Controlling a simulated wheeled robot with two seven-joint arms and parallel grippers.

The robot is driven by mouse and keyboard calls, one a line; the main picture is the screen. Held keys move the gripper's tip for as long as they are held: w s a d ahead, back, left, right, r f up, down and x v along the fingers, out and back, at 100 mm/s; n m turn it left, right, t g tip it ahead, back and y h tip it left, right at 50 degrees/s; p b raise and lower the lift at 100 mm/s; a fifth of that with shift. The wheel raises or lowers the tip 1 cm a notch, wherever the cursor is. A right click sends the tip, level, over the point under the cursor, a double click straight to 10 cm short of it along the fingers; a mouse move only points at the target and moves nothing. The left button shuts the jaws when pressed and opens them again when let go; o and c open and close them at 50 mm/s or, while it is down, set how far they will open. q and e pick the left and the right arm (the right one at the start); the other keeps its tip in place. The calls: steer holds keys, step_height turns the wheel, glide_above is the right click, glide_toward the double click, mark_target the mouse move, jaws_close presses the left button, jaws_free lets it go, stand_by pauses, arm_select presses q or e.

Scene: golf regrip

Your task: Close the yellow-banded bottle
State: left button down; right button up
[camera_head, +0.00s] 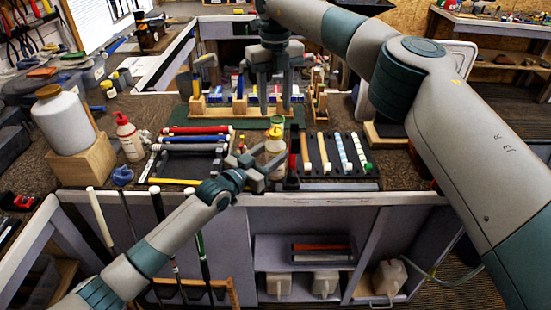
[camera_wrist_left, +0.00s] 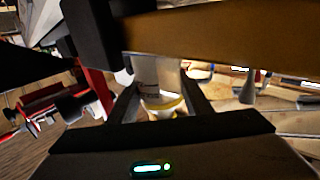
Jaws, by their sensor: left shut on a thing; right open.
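The yellow-banded bottle (camera_head: 275,144) stands near the front edge of the bench, pale with yellow on its upper part. My left gripper (camera_head: 257,166) is shut on it from the front left. The left wrist view shows the pale bottle (camera_wrist_left: 158,76) with its yellow band (camera_wrist_left: 163,104) between the two dark fingers (camera_wrist_left: 160,105). My right gripper (camera_head: 275,108) points down, open, just behind and above the bottle. Whether a cap sits on the bottle is too small to tell, and I cannot make out a loose cap.
A rack of several grips (camera_head: 335,153) stands right of the bottle and another (camera_head: 195,150) left. A green mat (camera_head: 215,139) lies behind.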

mark_target(275, 127)
steer(key=n, duration=0.5)
steer(key=shift+n, duration=0.4)
steer(key=n, duration=0.5)
steer(key=shift+n, duration=0.3)
steer(key=n, duration=0.5)
steer(key=shift+n, duration=0.4)
steer(key=n, duration=0.5)
steer(key=shift+f, duration=4)
